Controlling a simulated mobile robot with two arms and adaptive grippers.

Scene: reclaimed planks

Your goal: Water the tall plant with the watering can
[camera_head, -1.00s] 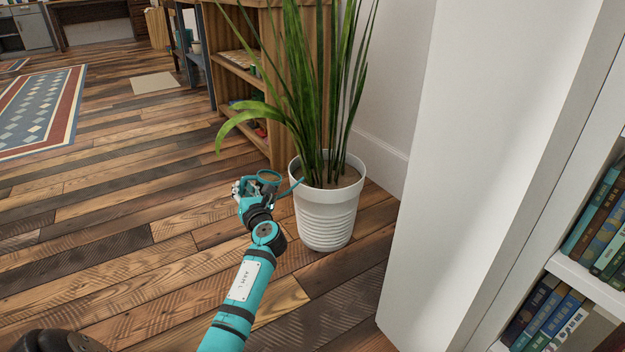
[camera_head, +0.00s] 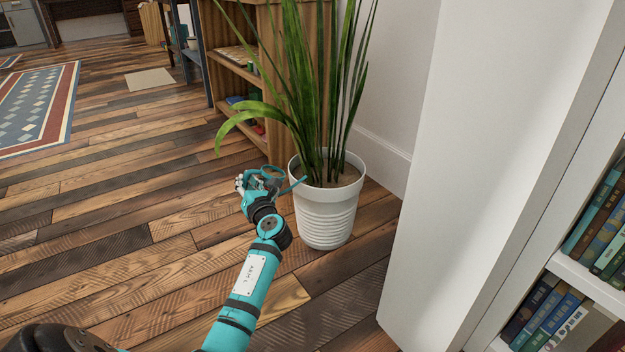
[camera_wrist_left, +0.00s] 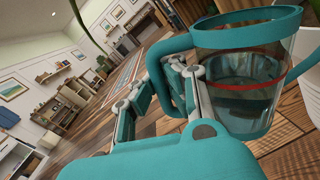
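The tall plant (camera_head: 315,90) has long green leaves and stands in a white ribbed pot (camera_head: 327,222) on the plank floor. My left gripper (camera_head: 252,182) is just left of the pot's rim and is shut on the handle of the watering can (camera_head: 269,174). In the left wrist view the can (camera_wrist_left: 245,95) is clear with a teal rim, a teal handle and a red line, and water shows inside. The spout reaches right to the pot's rim. I cannot tell whether water is flowing. My right gripper is not in view.
A wooden shelf unit (camera_head: 238,80) stands behind the plant. A white wall edge (camera_head: 480,150) and a bookcase with books (camera_head: 545,315) are close on the right. The plank floor (camera_head: 120,240) to the left is open, with a patterned rug (camera_head: 35,110) farther off.

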